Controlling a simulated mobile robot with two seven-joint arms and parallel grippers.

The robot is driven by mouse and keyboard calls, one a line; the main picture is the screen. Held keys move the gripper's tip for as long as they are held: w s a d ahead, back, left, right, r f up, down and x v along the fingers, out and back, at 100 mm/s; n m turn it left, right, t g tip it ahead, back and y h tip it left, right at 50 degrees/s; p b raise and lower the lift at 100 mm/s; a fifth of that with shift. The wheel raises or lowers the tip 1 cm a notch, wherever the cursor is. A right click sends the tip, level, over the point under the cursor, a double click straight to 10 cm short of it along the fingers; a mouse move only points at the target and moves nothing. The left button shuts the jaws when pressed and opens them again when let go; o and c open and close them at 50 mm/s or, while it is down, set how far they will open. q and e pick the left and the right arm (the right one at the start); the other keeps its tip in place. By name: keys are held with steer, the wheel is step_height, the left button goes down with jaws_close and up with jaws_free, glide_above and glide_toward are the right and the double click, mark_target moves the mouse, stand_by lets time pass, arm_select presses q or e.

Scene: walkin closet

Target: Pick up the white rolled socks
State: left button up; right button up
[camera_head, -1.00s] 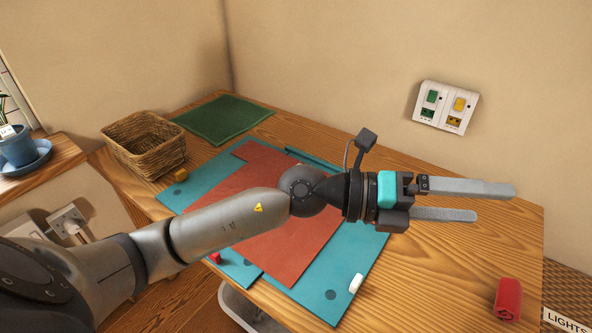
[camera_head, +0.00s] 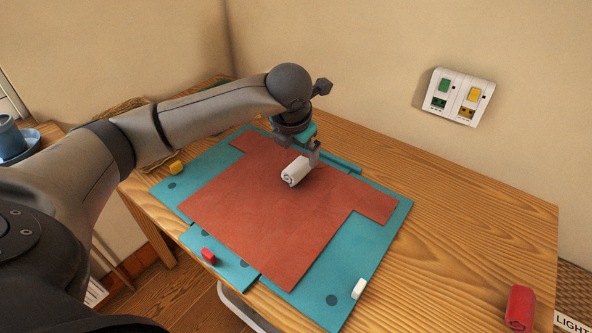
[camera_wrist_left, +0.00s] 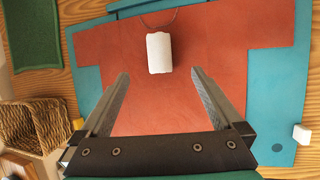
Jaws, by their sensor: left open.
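The white rolled socks (camera_head: 296,171) lie as a small roll on the red shirt-shaped cloth (camera_head: 262,215). In the left wrist view the white roll (camera_wrist_left: 158,53) lies just beyond the fingertips, lined up with the gap between them. My left gripper (camera_head: 312,158) points down close to the roll, and part of it is hidden by the wrist in the head view. In the left wrist view my left gripper (camera_wrist_left: 160,75) is open with nothing between its fingers. My right gripper is not in view.
The cloth lies on a teal board (camera_head: 375,245) on the wooden table (camera_head: 455,225). Small yellow (camera_head: 176,167), red (camera_head: 208,256) and white (camera_head: 358,288) pieces sit around the board. A red roll (camera_head: 520,307) stands at the front right. A wicker basket (camera_wrist_left: 32,125) and green mat (camera_wrist_left: 33,35) are at left.

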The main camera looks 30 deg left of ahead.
mark_target(296, 165)
arm_select(q)
steer(key=b+x, duration=0.1)
steer(key=x, duration=0.5)
steer(key=shift+f, duration=0.15)
steer(key=x, duration=0.3)
steer(key=b+x, duration=0.1)
steer(key=shift+w+a+f, duration=0.1)
steer(key=shift+a, duration=0.2)
steer(key=shift+w+f, duration=0.1)
steer(key=shift+f, duration=0.15)
steer(key=shift+w+a+f, duration=0.1)
steer(key=shift+f, duration=0.05)
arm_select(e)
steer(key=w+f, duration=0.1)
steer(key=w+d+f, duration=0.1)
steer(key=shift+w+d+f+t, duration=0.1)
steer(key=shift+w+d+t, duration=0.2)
arm_select(q)
steer(key=shift+c, duration=0.4)
steer(key=c, duration=1.2)
steer(key=shift+c, duration=0.2)
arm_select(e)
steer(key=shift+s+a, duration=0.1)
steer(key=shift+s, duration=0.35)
